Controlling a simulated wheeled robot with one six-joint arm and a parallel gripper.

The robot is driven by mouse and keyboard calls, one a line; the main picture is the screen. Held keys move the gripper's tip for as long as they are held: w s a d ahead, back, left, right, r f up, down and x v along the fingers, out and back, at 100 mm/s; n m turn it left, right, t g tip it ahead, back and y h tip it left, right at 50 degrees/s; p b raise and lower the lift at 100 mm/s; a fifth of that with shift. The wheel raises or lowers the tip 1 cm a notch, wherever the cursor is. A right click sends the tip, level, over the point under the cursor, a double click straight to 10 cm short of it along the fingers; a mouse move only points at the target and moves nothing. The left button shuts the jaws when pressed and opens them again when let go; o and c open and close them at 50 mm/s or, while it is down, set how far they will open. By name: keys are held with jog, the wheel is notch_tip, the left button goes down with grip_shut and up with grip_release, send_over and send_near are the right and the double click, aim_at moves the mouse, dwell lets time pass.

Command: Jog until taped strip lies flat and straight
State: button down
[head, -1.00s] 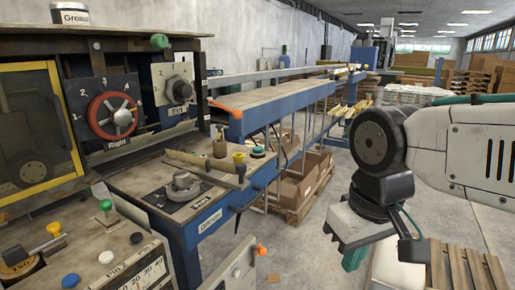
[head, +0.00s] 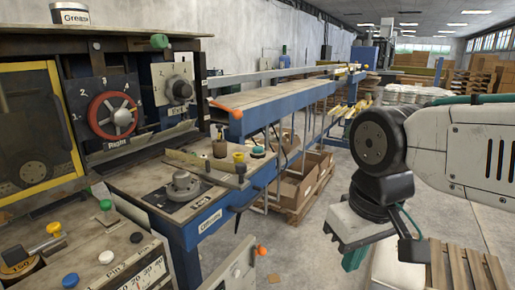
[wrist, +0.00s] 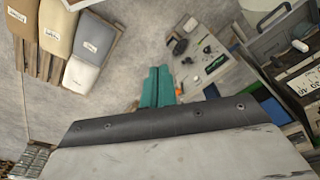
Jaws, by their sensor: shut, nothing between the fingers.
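My gripper (head: 355,258) hangs at the right in the head view, away from the machine. Its teal fingers (wrist: 157,87) are together and empty in the wrist view. The machine's control panel (head: 75,255) is at the lower left, with a green button (head: 105,205), a black button (head: 136,237), a white button (head: 106,257) and a blue button (head: 71,280). A red handwheel (head: 112,116) and a grey knob (head: 180,90) face forward above. I cannot make out a taped strip in either view.
A blue-framed bench with a round dial (head: 181,185) juts out in the middle. A long conveyor (head: 275,103) runs back behind it. Cardboard boxes (head: 298,185) sit on a pallet below. Open floor lies between the bench and my arm.

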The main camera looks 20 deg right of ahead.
notch_tip(320, 180, up, 16)
jog(key=m+t+h, duration=0.3)
jog(key=m+t, duration=0.4)
jog(key=m, duration=0.5)
send_over(258, 149)
jog(key=shift+f, duration=4.45)
jog(key=shift+f, duration=0.15)
